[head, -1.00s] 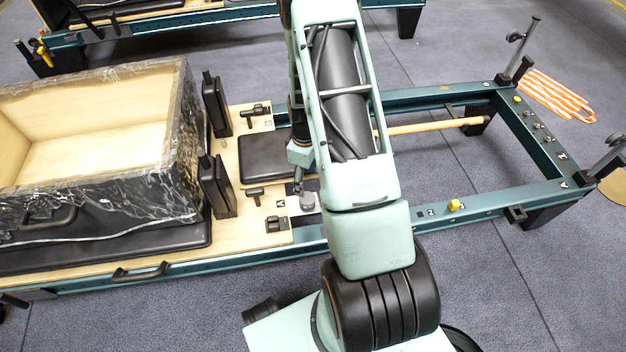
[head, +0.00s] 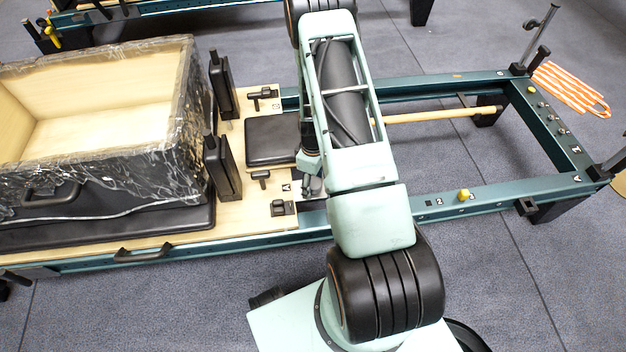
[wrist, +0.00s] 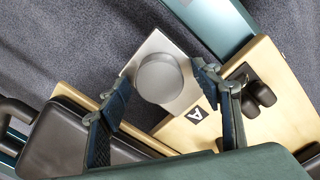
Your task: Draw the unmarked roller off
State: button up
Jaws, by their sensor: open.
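In the wrist view a pale grey, round-topped roller (wrist: 160,76) stands on a bright metal plate (wrist: 160,42) at the edge of the wooden carriage. I see no mark on its top. A tag with the letter A (wrist: 195,114) is on the wood beside the plate. My gripper (wrist: 160,80) is open, and its two blue-grey fingers show on either side of the roller. I cannot tell whether they reach down around it or touch it.
The wooden carriage (head: 240,217) bears black shoulder blocks (head: 228,168), a black pad (head: 270,140) and a film-wrapped box (head: 100,160). The teal frame (head: 400,212) runs right, with a yellow knob (head: 463,195) and a wooden bar (head: 430,116).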

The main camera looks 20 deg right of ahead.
aim_at(313, 182)
jog(key=shift+c, duration=0.6)
jog(key=c, duration=1.1)
jog(key=shift+r+p, duration=1.55)
jog(key=shift+r, duration=1.05)
